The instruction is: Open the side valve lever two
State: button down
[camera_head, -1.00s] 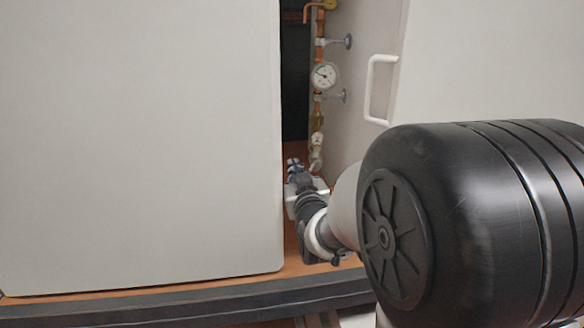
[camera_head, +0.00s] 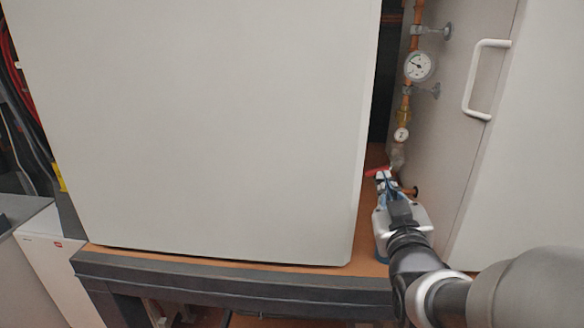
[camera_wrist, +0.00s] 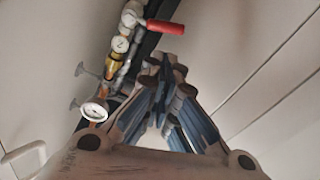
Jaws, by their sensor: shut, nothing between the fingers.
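A red valve lever (camera_wrist: 165,27) sits at the end of a grey valve body in the wrist view, just beyond my fingertips. It also shows in the head view (camera_head: 377,171) as a small red piece near the foot of the copper pipe. My gripper (camera_wrist: 165,65) has its blue-sided fingers closed together with nothing between them. In the head view my gripper (camera_head: 384,178) reaches into the gap between the two cabinets, close to the red lever. I cannot tell whether a fingertip touches the lever. Part of the valve is hidden behind my gripper.
The copper pipe carries a large round gauge (camera_head: 418,66) and a smaller gauge (camera_head: 402,134). A big pale cabinet (camera_head: 200,130) stands left of the gap. A white handle (camera_head: 484,80) is on the right panel. The narrow gap leaves little sideways room.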

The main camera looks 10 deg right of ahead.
aim_at(384, 168)
jog(key=shift+s+f+n+t+b, duration=0.3)
jog(key=shift+f+n+b, duration=0.1)
jog(key=shift+b, duration=0.15)
jog(key=p+x, duration=0.2)
jog(key=p, duration=0.3)
jog(key=r+p+x, duration=0.1)
jog(key=p+x, duration=0.2)
jog(key=p, duration=0.3)
jog(key=shift+p, duration=0.8)
jog(key=shift+f+p+x, duration=0.15)
jog(key=shift+p+x, duration=0.05)
jog(key=shift+x, duration=1)
jog(key=shift+f+p+x, duration=0.15)
jog(key=shift+x, duration=1.05)
jog(key=shift+w, duration=0.1)
